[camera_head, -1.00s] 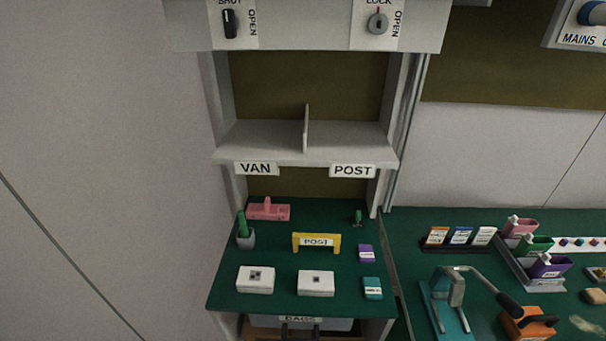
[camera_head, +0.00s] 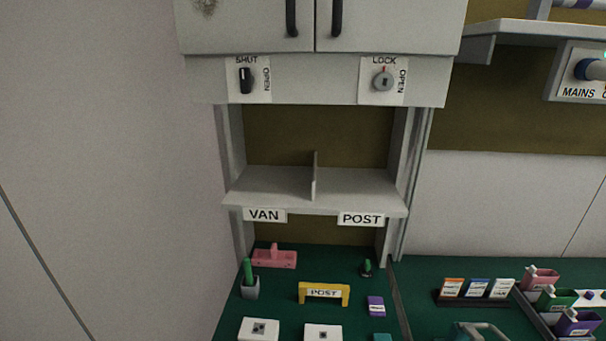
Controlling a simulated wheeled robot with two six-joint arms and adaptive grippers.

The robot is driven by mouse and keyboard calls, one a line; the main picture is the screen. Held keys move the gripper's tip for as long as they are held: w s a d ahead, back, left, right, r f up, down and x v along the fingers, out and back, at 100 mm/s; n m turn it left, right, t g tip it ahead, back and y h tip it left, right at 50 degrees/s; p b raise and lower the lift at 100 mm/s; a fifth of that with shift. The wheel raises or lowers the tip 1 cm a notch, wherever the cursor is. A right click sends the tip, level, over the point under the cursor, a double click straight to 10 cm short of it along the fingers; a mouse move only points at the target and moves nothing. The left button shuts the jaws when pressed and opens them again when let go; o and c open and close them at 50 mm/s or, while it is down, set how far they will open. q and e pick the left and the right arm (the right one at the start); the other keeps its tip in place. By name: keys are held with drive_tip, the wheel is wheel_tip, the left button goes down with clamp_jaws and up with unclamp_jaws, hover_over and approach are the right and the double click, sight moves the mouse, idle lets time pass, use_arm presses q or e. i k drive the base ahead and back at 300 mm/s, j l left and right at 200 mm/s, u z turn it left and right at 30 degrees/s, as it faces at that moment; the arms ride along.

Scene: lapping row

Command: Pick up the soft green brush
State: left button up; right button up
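A green upright object (camera_head: 248,267) stands in a small grey cup (camera_head: 250,289) at the left of the green bench top, in the head view. It may be the brush's handle; its lower end is hidden in the cup. A smaller dark green upright piece (camera_head: 366,267) stands at the back right of the same bench, too small to make out clearly. Neither of my grippers shows in the view.
A divider edge (camera_head: 399,302) bounds the right.

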sight(249, 282)
drive_tip(key=u, duration=1.4)
drive_tip(key=k+u, duration=0.2)
drive_tip(key=k, duration=0.3)
